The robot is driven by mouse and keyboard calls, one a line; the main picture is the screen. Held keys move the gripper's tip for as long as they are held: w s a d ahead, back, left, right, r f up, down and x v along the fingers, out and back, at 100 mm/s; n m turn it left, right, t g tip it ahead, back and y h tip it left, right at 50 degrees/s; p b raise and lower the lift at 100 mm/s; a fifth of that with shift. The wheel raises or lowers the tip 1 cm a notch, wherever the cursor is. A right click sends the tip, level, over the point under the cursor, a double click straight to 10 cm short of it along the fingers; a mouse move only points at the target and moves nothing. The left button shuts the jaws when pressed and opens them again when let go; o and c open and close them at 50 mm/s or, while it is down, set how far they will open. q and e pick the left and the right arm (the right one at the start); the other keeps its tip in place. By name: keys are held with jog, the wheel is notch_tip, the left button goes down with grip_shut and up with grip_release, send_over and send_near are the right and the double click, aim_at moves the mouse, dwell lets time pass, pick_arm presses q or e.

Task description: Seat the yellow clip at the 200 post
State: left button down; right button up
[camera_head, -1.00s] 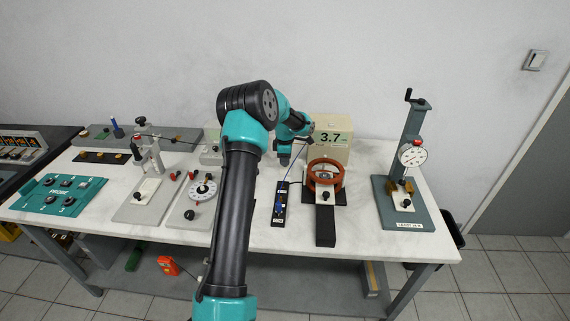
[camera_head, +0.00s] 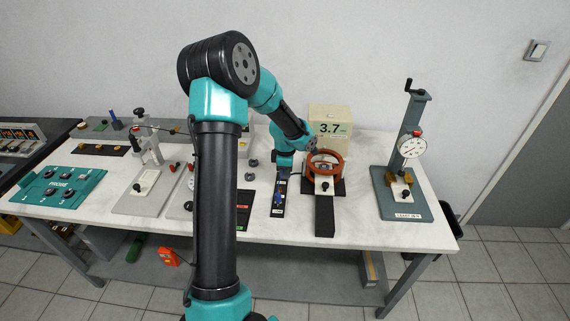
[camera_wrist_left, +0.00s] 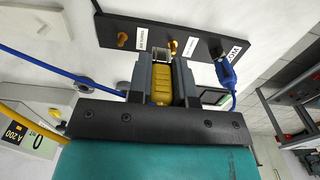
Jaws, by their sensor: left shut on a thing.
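My left gripper (camera_head: 284,172) is over the far end of the black terminal strip (camera_head: 278,208). In the left wrist view it (camera_wrist_left: 160,84) is shut on the yellow clip (camera_wrist_left: 162,85), whose ribbed body lies between the fingers. The strip (camera_wrist_left: 150,33) runs across the top of that view, with brass posts (camera_wrist_left: 121,40) and small white labels. The clip's tip is close to a middle post (camera_wrist_left: 173,45); I cannot tell whether they touch. The labels are too small to tell which post is the 200 one. A blue clip (camera_wrist_left: 226,70) sits at the strip's right end.
A blue cable (camera_wrist_left: 60,70) crosses the left of the wrist view. A yellow cable (camera_wrist_left: 30,124) shows at lower left near a card reading "A 200" (camera_wrist_left: 15,133).

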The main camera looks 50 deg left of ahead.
pick_arm(q)
jog(key=shift+s+d, duration=0.4)
jog(key=shift+a, duration=0.1)
jog(key=w+a, duration=0.1)
jog(key=w+a+r, duration=0.1)
jog(key=a, duration=0.1)
jog(key=w+a+r, duration=0.1)
jog(key=a, duration=0.1)
jog(key=shift+w+a+r, duration=0.1)
dwell(0.3)
dwell(0.4)
jog(key=shift+f, duration=2.1)
jog(key=shift+f, duration=1.5)
jog(key=c, duration=1)
grip_release()
